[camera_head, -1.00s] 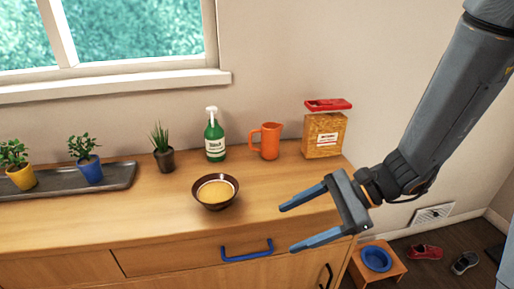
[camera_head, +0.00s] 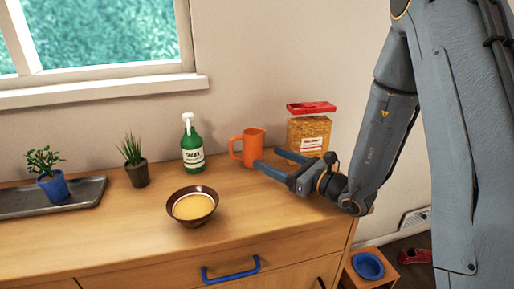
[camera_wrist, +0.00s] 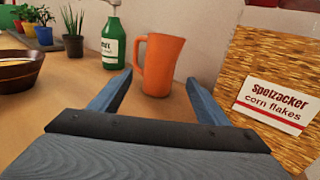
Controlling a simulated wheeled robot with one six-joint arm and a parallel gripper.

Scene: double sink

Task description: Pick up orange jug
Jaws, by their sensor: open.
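The orange jug (camera_head: 252,147) stands upright on the wooden counter, its handle on the left. In the wrist view the jug (camera_wrist: 163,66) is ahead, between the lines of the two blue fingers, a little right of centre. My gripper (camera_head: 265,162) is open and empty, low over the counter, its fingers pointing at the jug from the right front. In the head view the left fingertip overlaps the lower edge of the jug; I cannot tell whether it touches.
A corn flakes box (camera_head: 308,136) with a red lid (camera_head: 312,107) stands right of the jug, close to my right finger. A green bottle (camera_head: 192,152) stands left of it. A brown bowl (camera_head: 192,207) and potted plants (camera_head: 134,162) are further left.

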